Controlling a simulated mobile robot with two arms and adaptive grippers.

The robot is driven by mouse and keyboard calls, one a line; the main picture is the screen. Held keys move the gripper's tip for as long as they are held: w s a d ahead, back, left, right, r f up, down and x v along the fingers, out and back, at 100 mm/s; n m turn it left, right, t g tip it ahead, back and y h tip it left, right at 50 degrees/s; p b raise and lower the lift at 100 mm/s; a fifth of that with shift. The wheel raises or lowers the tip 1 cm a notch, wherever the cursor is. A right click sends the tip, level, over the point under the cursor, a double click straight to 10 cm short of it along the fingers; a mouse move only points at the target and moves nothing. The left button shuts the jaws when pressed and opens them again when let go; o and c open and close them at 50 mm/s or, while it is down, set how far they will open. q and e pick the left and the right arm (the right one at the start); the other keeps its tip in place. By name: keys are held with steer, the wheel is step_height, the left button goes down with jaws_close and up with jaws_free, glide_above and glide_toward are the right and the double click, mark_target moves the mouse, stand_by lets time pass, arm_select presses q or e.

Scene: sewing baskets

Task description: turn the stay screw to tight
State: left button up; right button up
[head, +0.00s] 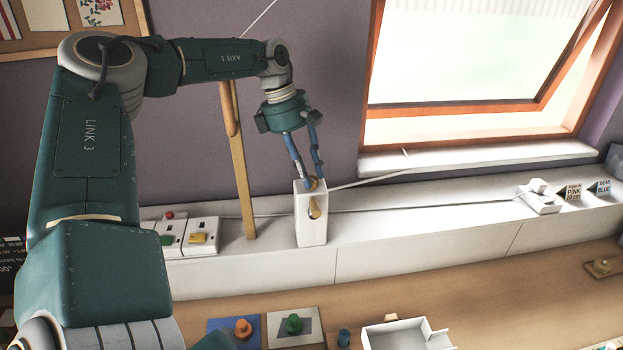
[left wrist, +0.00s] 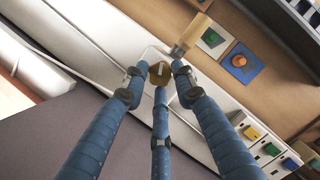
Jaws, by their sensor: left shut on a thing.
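The stay screw is a round brass knob (head: 312,185) on top of a white upright block (head: 311,232) on the ledge. In the left wrist view the knob (left wrist: 160,73) shows its face with a dark line across it. My left gripper (head: 314,179) points down from above, its blue fingers shut on the knob; they also close around it in the left wrist view (left wrist: 159,79). A brass piece (head: 315,208) shows on the block's front. A thin white rod (head: 372,180) runs from the block toward the tilted window (head: 470,60). My right gripper is not seen.
A wooden post (head: 241,175) stands left of the block, beside white plates with coloured buttons (head: 198,236). Right along the ledge are a small white fitting (head: 538,198) and label cards (head: 575,195). Below, the table holds peg plates (head: 293,327) and a white tray (head: 397,334).

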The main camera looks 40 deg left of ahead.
arm_select(q)
steer(key=shift+s+f, duration=0.15)
steer(key=shift+f, duration=0.05)
steer(key=shift+m+g, duration=0.6)
steer(key=shift+m, duration=1.1)
steer(key=shift+w+m, duration=0.2)
steer(key=shift+m, duration=0.5)
steer(key=o, duration=0.7)
steer(key=shift+o, duration=0.2)
steer(key=shift+r, duration=0.15)
